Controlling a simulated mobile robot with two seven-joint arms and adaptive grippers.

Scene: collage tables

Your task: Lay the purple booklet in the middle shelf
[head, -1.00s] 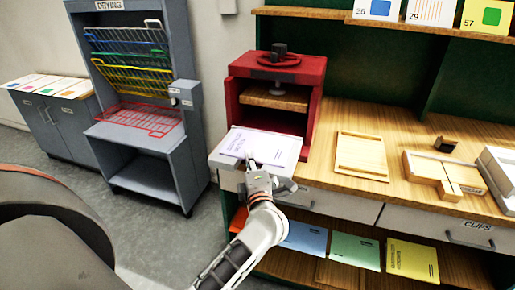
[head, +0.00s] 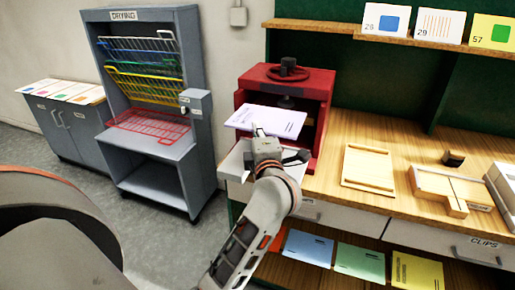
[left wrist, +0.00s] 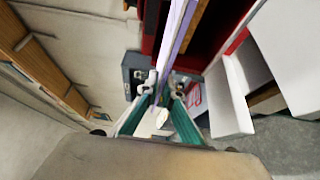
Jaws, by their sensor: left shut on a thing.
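The pale purple booklet (head: 270,121) is held roughly level in front of the red press, above a white surface (head: 235,163) at the bench's left end. My left gripper (head: 262,140) is shut on its near edge. In the left wrist view the booklet (left wrist: 176,38) shows edge-on between the fingers (left wrist: 164,86). The grey drying rack (head: 205,60) stands to the left, with several coloured wire shelves, a yellow one (head: 145,88) among them. My right gripper is out of view.
The red press (head: 318,88) stands close behind the booklet. A low grey cabinet (head: 75,130) stands at the far left. Open floor lies before the rack.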

